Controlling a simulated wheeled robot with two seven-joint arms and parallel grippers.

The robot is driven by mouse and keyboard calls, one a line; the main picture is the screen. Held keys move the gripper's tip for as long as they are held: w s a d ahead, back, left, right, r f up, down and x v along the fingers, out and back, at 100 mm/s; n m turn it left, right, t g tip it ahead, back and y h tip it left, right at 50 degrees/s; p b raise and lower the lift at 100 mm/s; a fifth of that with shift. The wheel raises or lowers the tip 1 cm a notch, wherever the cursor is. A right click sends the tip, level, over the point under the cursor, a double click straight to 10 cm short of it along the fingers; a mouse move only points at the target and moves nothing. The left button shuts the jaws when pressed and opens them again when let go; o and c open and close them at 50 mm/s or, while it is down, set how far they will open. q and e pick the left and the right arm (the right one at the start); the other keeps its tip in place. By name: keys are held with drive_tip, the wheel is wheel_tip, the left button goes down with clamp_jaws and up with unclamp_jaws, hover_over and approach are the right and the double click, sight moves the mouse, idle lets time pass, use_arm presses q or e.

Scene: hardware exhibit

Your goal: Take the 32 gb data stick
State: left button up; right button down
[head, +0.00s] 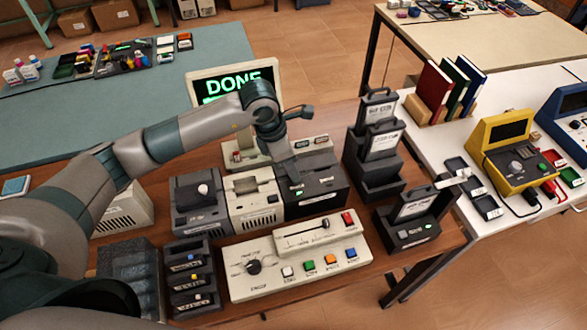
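No label reading 32 GB is legible, so I cannot tell which thing is the 32 gb data stick. A dark three-slot rack (190,278) at the front left of the brown table holds small pieces with coloured tips and unreadable labels. My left gripper (296,180) points down over the dark boxy unit (318,183) in the middle of the table, behind the control panel. Its fingers are small and dark against that unit. I cannot tell whether they are open or hold anything. My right gripper is not in view.
A monitor (232,80) reading DONE stands behind my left arm. A cream control panel (296,256) with a knob, slider and coloured buttons lies in front. A black cartridge rack (373,175) and an open dark box (410,234) stand to the right. The table is crowded.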

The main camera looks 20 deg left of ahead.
use_arm(q)
drive_tip(key=shift+d+f, duration=0.1)
drive_tip(key=shift+f, duration=0.15)
clamp_jaws()
drive_tip(key=shift+r, duration=0.1)
idle(0.4)
